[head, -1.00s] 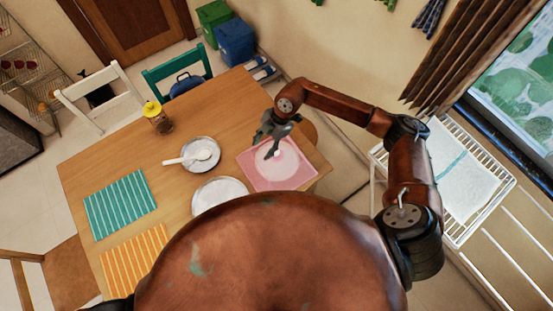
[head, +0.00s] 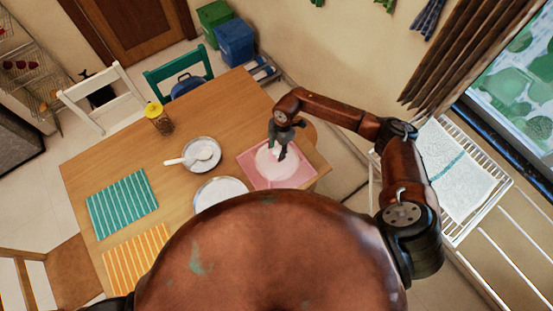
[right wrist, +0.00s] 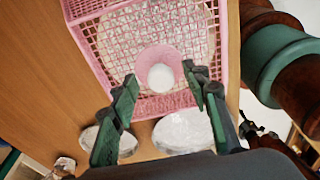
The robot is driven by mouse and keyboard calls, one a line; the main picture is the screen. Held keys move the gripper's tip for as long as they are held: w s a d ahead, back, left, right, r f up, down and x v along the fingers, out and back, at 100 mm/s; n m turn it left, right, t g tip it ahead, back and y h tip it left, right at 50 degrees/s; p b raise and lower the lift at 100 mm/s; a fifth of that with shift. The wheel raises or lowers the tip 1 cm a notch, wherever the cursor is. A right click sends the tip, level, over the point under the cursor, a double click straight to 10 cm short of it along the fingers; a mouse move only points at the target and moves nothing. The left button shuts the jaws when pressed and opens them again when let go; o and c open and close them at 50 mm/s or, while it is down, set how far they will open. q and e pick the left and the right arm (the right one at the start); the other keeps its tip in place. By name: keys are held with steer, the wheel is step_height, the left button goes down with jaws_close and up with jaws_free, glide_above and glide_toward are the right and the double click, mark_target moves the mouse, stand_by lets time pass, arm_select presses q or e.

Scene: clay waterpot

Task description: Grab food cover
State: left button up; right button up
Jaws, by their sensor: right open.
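The food cover is a pink mesh cover (head: 300,168) with a pale round top, at the right end of the wooden table. In the right wrist view its pink mesh (right wrist: 99,50) fills the upper middle, and a white knob (right wrist: 161,77) stands in a pink ring. My right gripper (head: 281,153) is over the cover with its fingers pointing down. In the right wrist view my right gripper (right wrist: 163,82) is open, with one finger on each side of the knob in the picture. I cannot tell whether they touch it. My left gripper is not in view.
Teal (head: 122,204) and orange (head: 137,256) striped mats lie at the left. The middle of the table is clear.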

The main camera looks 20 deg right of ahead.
steer(key=shift+c, duration=0.5)
jaws_close()
